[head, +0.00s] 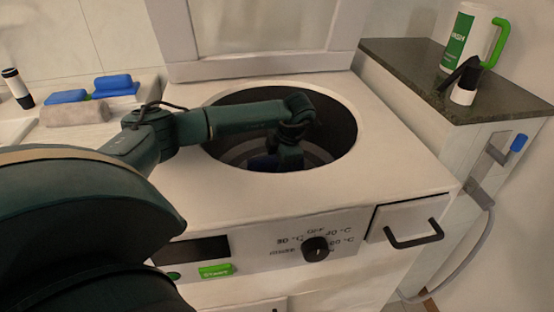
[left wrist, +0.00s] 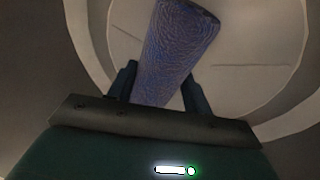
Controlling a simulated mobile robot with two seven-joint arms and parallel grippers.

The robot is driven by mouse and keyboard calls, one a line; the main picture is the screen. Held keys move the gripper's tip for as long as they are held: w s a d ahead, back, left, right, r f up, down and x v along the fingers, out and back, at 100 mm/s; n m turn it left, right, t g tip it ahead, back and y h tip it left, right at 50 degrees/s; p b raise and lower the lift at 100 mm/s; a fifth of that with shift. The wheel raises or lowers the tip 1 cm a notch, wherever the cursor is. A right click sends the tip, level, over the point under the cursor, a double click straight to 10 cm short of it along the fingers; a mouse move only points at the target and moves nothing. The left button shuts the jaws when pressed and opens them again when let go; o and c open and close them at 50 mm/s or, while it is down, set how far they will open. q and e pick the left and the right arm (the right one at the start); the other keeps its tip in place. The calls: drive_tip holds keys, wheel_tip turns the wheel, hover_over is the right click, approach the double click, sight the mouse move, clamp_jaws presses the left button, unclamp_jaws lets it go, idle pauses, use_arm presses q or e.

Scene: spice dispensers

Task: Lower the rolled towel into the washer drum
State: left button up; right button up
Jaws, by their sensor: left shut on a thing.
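The washer (head: 400,170) is a white top-loader with its lid (head: 262,67) raised and its round drum opening uncovered. My left arm reaches over the rim, and my left gripper (head: 288,160) points down inside the drum (head: 345,130). The rolled towel, blue with a ribbed texture, shows in the left wrist view (left wrist: 172,50) between my two fingers, with the pale drum interior (left wrist: 255,45) beyond it. My left gripper is shut on the towel. In the head view only a small blue part shows beside the gripper. I cannot tell whether the towel touches the drum floor. My right gripper is out of view.
A grey roll (head: 75,113) and blue items (head: 115,85) lie on the left counter. A white and green jug (head: 466,38) stands on the dark right counter (head: 400,62). The washer front has a knob (head: 316,248) and a drawer (head: 408,222).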

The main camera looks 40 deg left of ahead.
use_arm(q)
drive_tip(key=o, duration=1.1)
drive_tip(key=p+v, duration=0.1)
drive_tip(key=v, duration=1.2)
drive_tip(key=shift+r+p, duration=0.1)
drive_tip(key=shift+p, duration=0.2)
